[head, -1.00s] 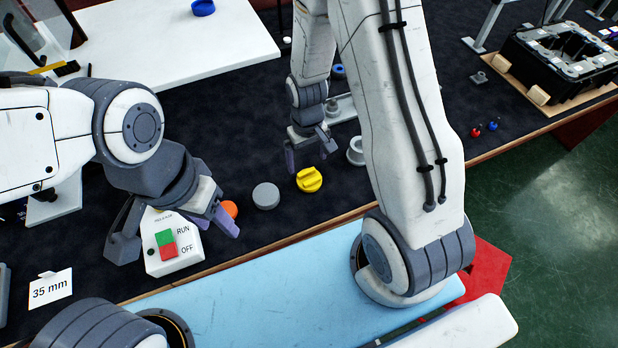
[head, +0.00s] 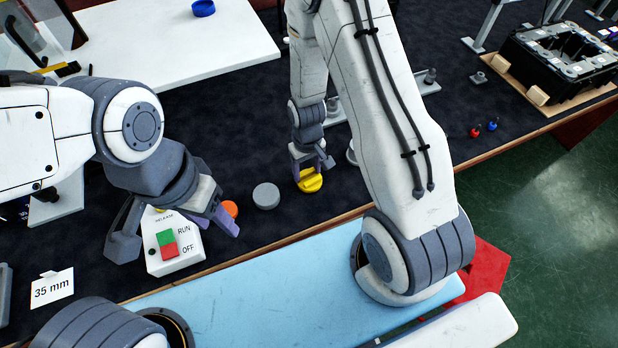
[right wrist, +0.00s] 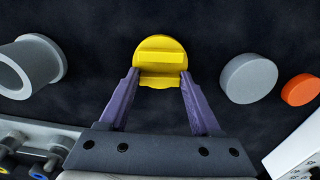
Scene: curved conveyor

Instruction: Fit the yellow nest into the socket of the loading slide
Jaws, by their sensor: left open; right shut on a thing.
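The yellow nest (head: 311,181) is a round disc with a raised bar, on the dark mat near the table's front edge. My right gripper (head: 311,170) is over it with its fingers shut on it. In the right wrist view the purple fingertips (right wrist: 158,80) meet the sides of the yellow nest (right wrist: 160,60). I cannot make out the loading slide's socket for certain; my right arm covers part of the table.
A grey disc (head: 266,196) and an orange disc (head: 230,208) lie left of the nest. A grey flanged ring (right wrist: 30,65) stands on its other side, mostly behind my right arm in the head view. A 35 mm card (head: 52,288) stands at the front left.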

